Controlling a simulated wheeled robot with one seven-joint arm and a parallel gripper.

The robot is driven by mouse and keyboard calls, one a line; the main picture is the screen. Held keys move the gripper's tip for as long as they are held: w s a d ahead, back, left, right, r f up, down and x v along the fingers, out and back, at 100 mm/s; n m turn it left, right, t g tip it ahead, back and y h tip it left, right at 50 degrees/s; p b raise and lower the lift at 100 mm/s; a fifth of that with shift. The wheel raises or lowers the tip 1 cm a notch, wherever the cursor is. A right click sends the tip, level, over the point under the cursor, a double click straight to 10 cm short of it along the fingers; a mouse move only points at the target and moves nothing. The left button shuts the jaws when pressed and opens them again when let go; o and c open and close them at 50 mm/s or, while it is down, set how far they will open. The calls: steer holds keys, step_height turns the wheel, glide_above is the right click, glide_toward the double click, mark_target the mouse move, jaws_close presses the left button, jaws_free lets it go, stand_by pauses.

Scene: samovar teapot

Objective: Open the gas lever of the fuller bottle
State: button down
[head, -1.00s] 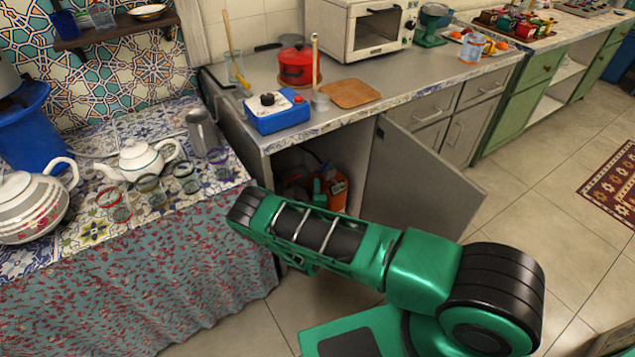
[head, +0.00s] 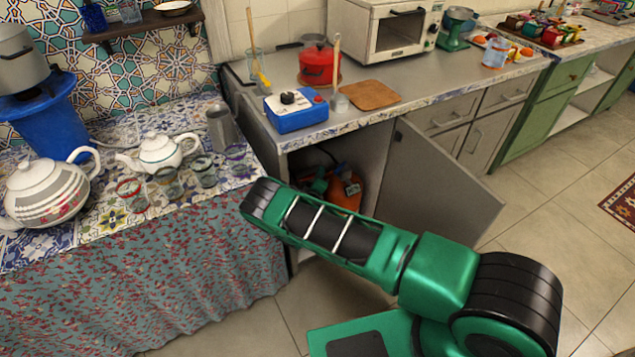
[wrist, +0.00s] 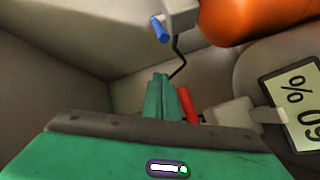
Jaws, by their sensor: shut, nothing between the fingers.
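In the wrist view, an orange bottle (wrist: 240,18) is at the upper right, partly cut off. A blue lever (wrist: 160,29) is on a grey valve left of it. A grey bottle (wrist: 250,75) at the right has a display label (wrist: 297,100) that seems to read 60 % upside down. A red lever (wrist: 188,105) is at its pale valve (wrist: 228,112). My gripper (wrist: 163,90) is shut and empty, just left of the red lever; I cannot tell if they touch. The head view shows the orange bottle (head: 345,196) inside the cabinet. The orange bottle's reading is hidden in the wrist view.
The cabinet door (head: 435,190) stands open to the right. Cabinet walls (wrist: 40,80) enclose my gripper closely. A dark hose (wrist: 177,58) runs from the blue-lever valve. The counter (head: 420,75) is above; a cloth-covered table (head: 150,270) with teapots is at the left.

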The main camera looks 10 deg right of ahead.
mark_target(340, 169)
steer(key=shift+s+d+f, duration=0.15)
steer(key=shift+d+f, duration=0.15)
steer(key=shift+d, duration=0.3)
steer(key=shift+s+d+f, duration=0.1)
steer(key=shift+d+f, duration=0.25)
steer(key=shift+d, duration=0.2)
steer(key=shift+s+d+f, duration=0.15)
steer(key=shift+d+f, duration=0.15)
steer(key=shift+d, duration=0.3)
steer(key=shift+a, duration=0.1)
